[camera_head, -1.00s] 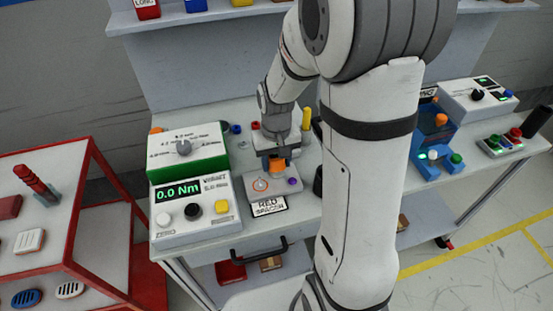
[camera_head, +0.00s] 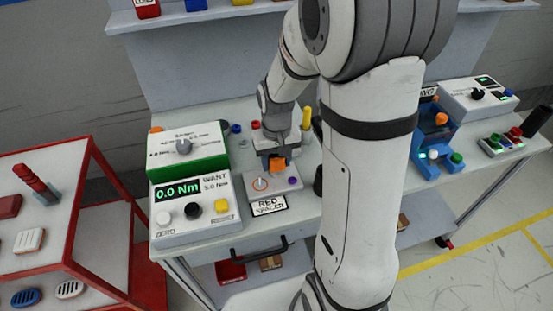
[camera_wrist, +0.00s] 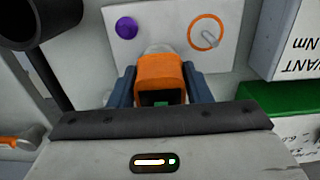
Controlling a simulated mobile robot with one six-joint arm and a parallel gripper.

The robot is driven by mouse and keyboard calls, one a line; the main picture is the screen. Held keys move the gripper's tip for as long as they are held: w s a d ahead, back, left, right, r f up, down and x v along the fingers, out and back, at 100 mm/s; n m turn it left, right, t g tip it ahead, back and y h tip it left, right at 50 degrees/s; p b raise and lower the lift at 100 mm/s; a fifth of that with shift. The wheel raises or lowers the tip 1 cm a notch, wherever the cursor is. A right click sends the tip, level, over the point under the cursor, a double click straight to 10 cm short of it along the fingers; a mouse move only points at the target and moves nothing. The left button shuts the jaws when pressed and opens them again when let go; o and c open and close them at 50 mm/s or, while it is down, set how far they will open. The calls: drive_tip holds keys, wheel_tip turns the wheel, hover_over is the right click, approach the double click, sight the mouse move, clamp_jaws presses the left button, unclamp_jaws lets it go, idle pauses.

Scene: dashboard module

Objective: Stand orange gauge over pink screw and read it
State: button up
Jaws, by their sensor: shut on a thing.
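The orange gauge (camera_head: 277,164) is between the fingers of my gripper (camera_head: 273,158), over the back part of the grey module plate (camera_head: 275,193). In the wrist view the orange gauge (camera_wrist: 160,68) sits between the two dark blue fingers of my gripper (camera_wrist: 160,88), with a small dark green window facing the camera. A rounded grey piece shows just beyond it. I see no pink screw; it may be hidden under the gauge. A purple round piece (camera_wrist: 126,28) and a grey pin in an orange ring (camera_wrist: 204,36) are on the plate. I cannot tell whether the gauge touches the plate.
A "RED SPACER" label (camera_head: 268,206) is at the plate's front. Left stand a meter box reading 0.0 Nm (camera_head: 178,189) and a green box with a knob (camera_head: 187,152). A yellow-handled tool (camera_head: 306,118) stands behind right. A blue fixture (camera_head: 433,140) is farther right.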

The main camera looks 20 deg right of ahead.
drive_tip(key=shift+f, duration=0.1)
drive_tip(key=o, duration=1.2)
wheel_tip(320, 180, up, 7)
drive_tip(key=shift+r, duration=0.15)
drive_tip(key=shift+s+r, duration=0.15)
drive_tip(key=shift+r, duration=0.25)
drive_tip(key=s+r+t, duration=0.1)
drive_tip(key=s+r, duration=0.1)
drive_tip(key=s, duration=0.2)
drive_tip(key=s+r+t, duration=0.1)
drive_tip(key=s+r, duration=0.1)
drive_tip(key=s, duration=0.3)
drive_tip(key=s+r, duration=0.1)
drive_tip(key=s, duration=0.4)
drive_tip(key=shift+a+r+t, duration=0.15)
drive_tip(key=shift+r+t, duration=0.25)
drive_tip(key=shift+w, duration=0.1)
idle(0.7)
